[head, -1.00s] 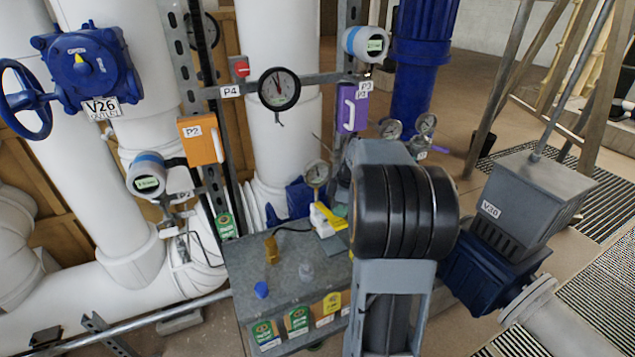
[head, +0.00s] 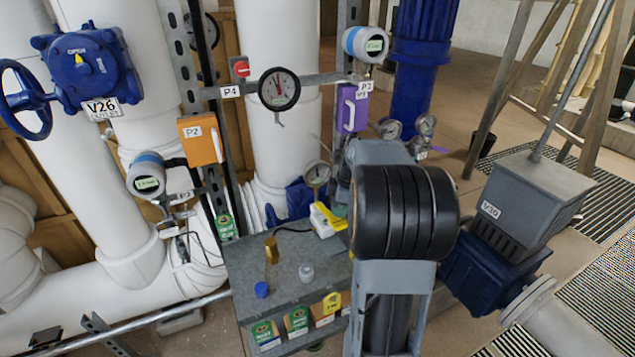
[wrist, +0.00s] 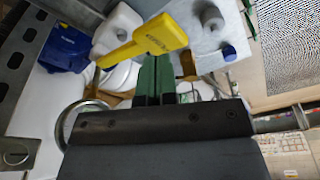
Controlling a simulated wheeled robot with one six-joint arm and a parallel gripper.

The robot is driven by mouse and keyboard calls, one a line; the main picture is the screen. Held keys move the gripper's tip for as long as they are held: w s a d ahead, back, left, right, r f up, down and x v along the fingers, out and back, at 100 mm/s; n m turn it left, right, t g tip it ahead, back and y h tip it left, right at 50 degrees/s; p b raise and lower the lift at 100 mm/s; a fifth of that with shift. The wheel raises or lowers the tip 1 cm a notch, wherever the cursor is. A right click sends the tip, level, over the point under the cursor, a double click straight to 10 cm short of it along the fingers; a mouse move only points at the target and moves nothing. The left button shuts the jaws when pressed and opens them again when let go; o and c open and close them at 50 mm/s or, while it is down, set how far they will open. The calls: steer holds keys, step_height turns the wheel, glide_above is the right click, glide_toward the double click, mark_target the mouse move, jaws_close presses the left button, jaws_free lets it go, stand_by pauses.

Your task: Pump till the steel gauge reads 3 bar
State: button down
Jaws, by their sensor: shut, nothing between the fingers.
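A white hand pump with a yellow lever (head: 330,217) stands at the back edge of the grey bench. My arm hides the gripper in the head view.
The grey bench (head: 240,270) holds a blue cap (head: 262,290), a brass piece (head: 272,250) and a clear vial (head: 306,272). Dial gauge P4 (head: 279,88), orange box P2 (head: 202,140) and a purple box (head: 351,107) hang behind. Valve V30 (head: 515,205) stands right.

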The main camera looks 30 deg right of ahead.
mark_target(338, 222)
steer(key=shift+f+b, duration=0.35)
steer(key=shift+f, duration=0.05)
stand_by(0.5)
steer(key=shift+f+b, duration=1)
steer(key=shift+f, duration=0.3)
steer(key=shift+r+p, duration=1.9)
steer(key=shift+r, duration=0.7)
steer(key=shift+r, duration=0.1)
step_height(338, 222, up, 4)
steer(key=p, duration=0.2)
steer(key=shift+p, duration=0.4)
